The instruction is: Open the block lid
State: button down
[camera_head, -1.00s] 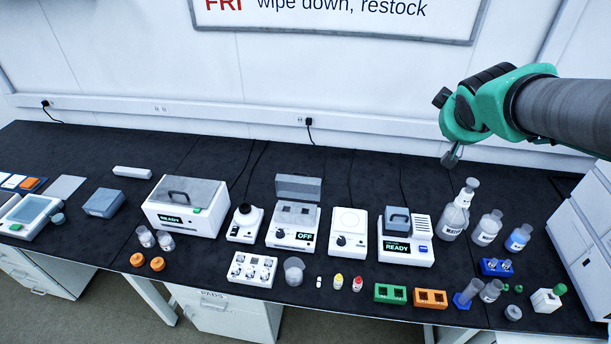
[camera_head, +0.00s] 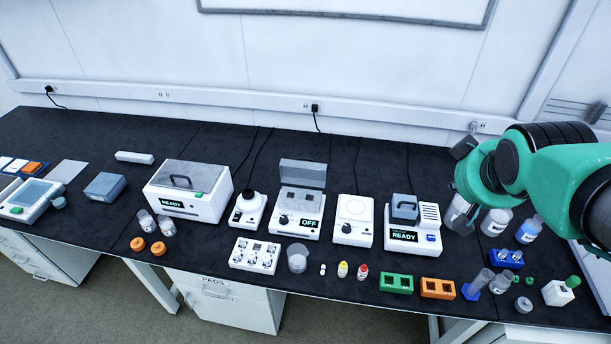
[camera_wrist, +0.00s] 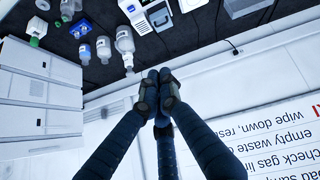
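A white block unit (camera_head: 412,237) with a READY display stands right of centre on the bench. Its grey lid (camera_head: 405,207), with a dark handle on top, sits down on it, closed. The unit also shows at the top of the wrist view (camera_wrist: 160,17). My gripper (camera_wrist: 158,80) has its dark fingers drawn together, with nothing seen between them. In the head view my green wrist hangs to the right of the unit, apart from the lid, and largely hides the fingers.
Bottles (camera_head: 496,222) stand right of the unit, near my wrist. A white stirrer-like plate (camera_head: 352,220) and an OFF unit (camera_head: 298,215) with its lid raised stand left. Green (camera_head: 396,283) and orange (camera_head: 438,288) racks lie in front. A larger lidded READY box (camera_head: 188,190) is farther left.

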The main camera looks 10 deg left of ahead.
aim_at(305, 172)
jog(key=w+a+f+n+t+y+b, duration=0.1)
jog(key=w+a+f+n+t+b, duration=0.25)
jog(key=w, duration=0.65)
jog(key=w+a+f+n+y, duration=0.1)
jog(key=w+a+f+n, duration=0.25)
jog(key=w+f, duration=0.4)
jog(key=w+a+f+n+t+y+b, duration=0.1)
jog(key=w+a+f+n+y, duration=0.1)
jog(key=w+a+f+n, duration=0.4)
jog(key=w+a+f+n+t+y+b, duration=0.1)
jog(key=w+a+f+n+y, duration=0.1)
jog(key=w+a+f, duration=0.45)
jog(key=s+a+f+n+y+b, duration=0.1)
jog(key=a+f+n+y+b, duration=0.1)
jog(key=a+f+n+y, duration=0.5)
jog(key=a+f+n, duration=0.2)
jog(key=a+f, duration=0.3)
jog(key=f, duration=0.4)
jog(key=shift+s+f+y, duration=0.2)
jog(key=shift+s+y, duration=0.15)
jog(key=shift+y, duration=0.05)
jog(key=shift+w+a+g, duration=0.1)
jog(key=shift+a+g, duration=0.05)
jog(key=shift+g, duration=0.1)
